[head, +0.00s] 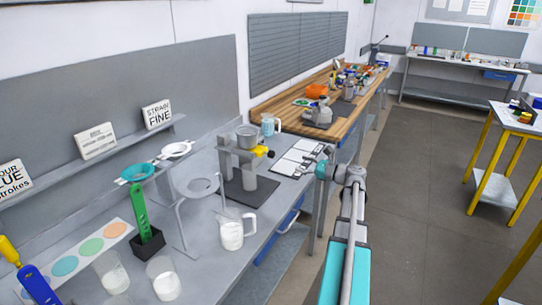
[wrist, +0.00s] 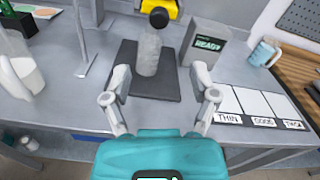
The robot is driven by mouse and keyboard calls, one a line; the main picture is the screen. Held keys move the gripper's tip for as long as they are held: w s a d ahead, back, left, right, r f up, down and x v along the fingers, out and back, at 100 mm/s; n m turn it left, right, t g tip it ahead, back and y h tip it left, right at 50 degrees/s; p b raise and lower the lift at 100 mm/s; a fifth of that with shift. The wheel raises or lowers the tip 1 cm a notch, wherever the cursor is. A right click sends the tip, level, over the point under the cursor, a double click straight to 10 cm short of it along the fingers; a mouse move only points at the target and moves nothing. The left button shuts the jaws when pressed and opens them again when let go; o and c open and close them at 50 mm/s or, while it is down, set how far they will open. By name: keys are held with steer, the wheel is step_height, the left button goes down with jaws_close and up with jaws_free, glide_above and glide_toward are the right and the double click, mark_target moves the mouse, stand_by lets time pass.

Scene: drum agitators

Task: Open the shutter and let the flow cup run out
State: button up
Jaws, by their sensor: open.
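The grey flow cup (head: 247,136) sits in a grey stand (head: 226,168) on a dark mat (head: 246,196). A yellow shutter piece (head: 264,151) sticks out below the cup; its yellow part (wrist: 167,8) shows at the top edge of the wrist view, with a round black knob (wrist: 158,17). A clear, greyish vessel (wrist: 149,52) stands upright on the mat below it. My gripper (wrist: 160,80) is open and empty, its fingers apart in front of the mat. In the head view my gripper (head: 316,163) is right of the stand. The cup's contents are hidden.
A grey box marked READY (wrist: 206,45) stands beside the mat. White cards marked THIN, GOOD and THICK (wrist: 263,104) lie right of it. A blue mug (head: 267,127) stands behind. A white jug (head: 232,235) and a ring stand (head: 199,188) are left.

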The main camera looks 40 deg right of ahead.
mark_target(274, 156)
steer(key=x, duration=1.3)
steer(key=shift+r, duration=0.1)
jaws_close()
